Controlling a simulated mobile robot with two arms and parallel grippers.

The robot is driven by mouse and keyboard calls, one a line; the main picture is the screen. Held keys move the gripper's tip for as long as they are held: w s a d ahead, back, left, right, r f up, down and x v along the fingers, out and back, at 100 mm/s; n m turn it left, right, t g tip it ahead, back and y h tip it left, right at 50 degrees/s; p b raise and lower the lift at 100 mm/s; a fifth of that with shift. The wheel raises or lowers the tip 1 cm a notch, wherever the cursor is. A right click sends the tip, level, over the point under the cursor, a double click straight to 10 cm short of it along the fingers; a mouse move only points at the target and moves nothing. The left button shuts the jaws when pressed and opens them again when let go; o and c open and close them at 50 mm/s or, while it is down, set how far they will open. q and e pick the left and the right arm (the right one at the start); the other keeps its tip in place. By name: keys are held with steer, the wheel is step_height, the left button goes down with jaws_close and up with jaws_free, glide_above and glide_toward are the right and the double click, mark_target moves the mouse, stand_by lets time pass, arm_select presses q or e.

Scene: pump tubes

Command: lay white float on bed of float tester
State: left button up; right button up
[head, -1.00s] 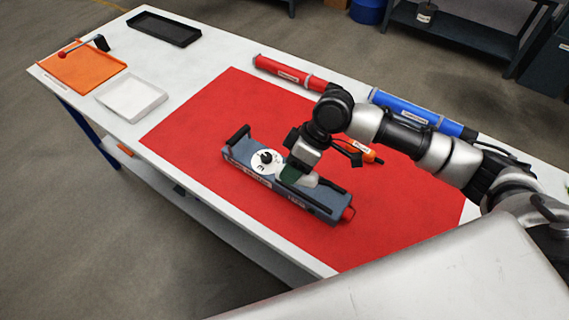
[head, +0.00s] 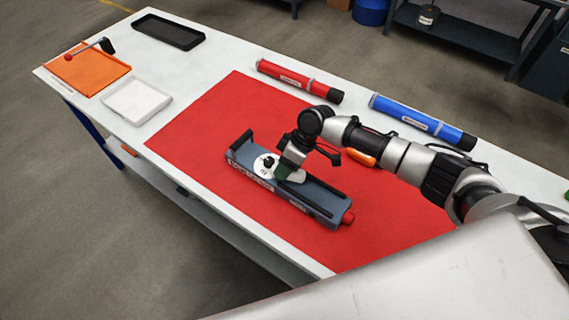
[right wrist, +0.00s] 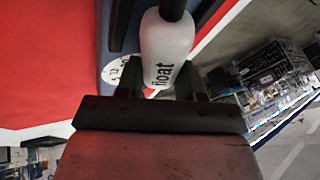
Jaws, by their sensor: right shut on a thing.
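The float tester (head: 318,205) is a long blue-grey device with a white dial, black bars and a red knob at its right end. It lies on the red mat (head: 205,120). My right gripper (head: 285,170) is over the middle of the tester, close to the dial, and is shut on the white float (head: 297,176). In the right wrist view the float (right wrist: 165,48), marked "float", sits between the fingers with a black rod at its top end. Whether the float touches the bed cannot be told. My left gripper is not in view.
A red tube (head: 298,80) and a blue tube (head: 422,122) lie along the far table edge. An orange-handled tool (head: 360,157) lies behind my right arm. An orange tray (head: 90,72), a white tray (head: 136,100) and a black tray (head: 168,30) stand at left. The mat's left part is clear.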

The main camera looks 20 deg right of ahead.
steer(key=o, duration=1)
steer(key=shift+d+f+b, duration=0.1)
steer(key=shift+f+b, duration=0.15)
steer(key=shift+b, duration=0.2)
steer(key=b+v, duration=0.2)
steer(key=v, duration=0.8)
steer(key=shift+s+d+r, duration=0.2)
steer(key=shift+r, duration=0.2)
